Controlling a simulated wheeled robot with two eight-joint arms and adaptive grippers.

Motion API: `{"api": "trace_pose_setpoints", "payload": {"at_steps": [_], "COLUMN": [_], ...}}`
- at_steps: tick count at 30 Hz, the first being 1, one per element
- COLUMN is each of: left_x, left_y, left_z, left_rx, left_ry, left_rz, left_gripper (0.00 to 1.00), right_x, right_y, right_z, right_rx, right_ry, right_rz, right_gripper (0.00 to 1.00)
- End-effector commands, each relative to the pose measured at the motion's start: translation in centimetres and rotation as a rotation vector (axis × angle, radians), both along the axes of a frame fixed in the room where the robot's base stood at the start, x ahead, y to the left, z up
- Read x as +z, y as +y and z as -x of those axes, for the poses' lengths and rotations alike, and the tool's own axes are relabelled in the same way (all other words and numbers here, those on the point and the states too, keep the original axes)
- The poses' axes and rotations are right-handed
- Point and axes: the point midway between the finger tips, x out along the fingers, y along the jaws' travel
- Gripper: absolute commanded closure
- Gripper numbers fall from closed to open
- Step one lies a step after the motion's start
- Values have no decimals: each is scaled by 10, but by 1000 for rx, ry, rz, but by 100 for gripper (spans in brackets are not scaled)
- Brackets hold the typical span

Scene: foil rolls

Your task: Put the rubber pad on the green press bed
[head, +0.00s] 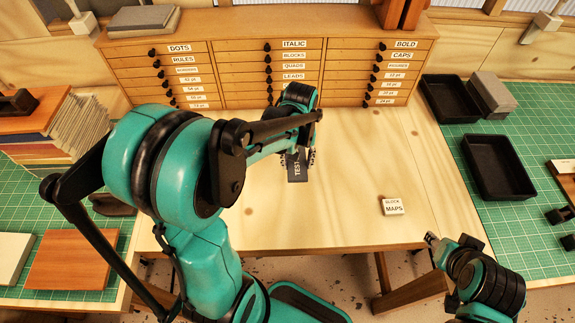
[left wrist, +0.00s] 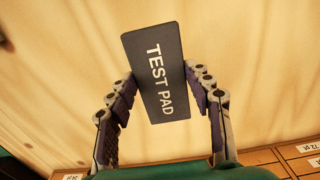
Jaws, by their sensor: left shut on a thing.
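A dark flat pad labelled TEST PAD (head: 297,169), which looks like the rubber pad, is held over the pale wooden table. It also shows in the left wrist view (left wrist: 157,72). My left gripper (head: 298,155) is shut on it, with one finger against each long side. In the head view my left arm hides part of the gripper and pad. My right gripper (head: 431,240) is at the lower right, away from the pad; its opening is too small to tell. I cannot make out a green press bed; green gridded mats show on both sides.
A drawer cabinet (head: 215,63) stands along the back. A small BLOCK MAPS block (head: 393,207) lies on the table (head: 350,155). Black trays (head: 497,166) rest on the right green mat (head: 528,222). Stacked paper and boards (head: 70,130) are at left. The table's centre right is mostly clear.

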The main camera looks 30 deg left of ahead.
Motion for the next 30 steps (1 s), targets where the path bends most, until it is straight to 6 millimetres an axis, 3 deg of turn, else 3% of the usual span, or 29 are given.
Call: {"api": "trace_pose_setpoints", "payload": {"at_steps": [3,9,13,19,30], "left_x": [-17,-27,-37,-66,-71], "left_y": [25,43,44,44,43], "left_z": [-7,-12,-12,-12,-12], "left_rx": [4,1,-1,-1,-1], "left_ry": [0,0,0,0,0], "left_rz": [0,0,0,0,0], "left_gripper": [80,80,80,80,80], "right_x": [-7,-10,-13,-23,-25], "right_y": [0,0,0,0,0], "right_z": [0,0,0,0,0], "right_rx": [0,0,0,0,0], "right_ry": [0,0,0,0,0], "right_rz": [0,0,0,0,0], "right_gripper": [60,60,60,60,60]}}
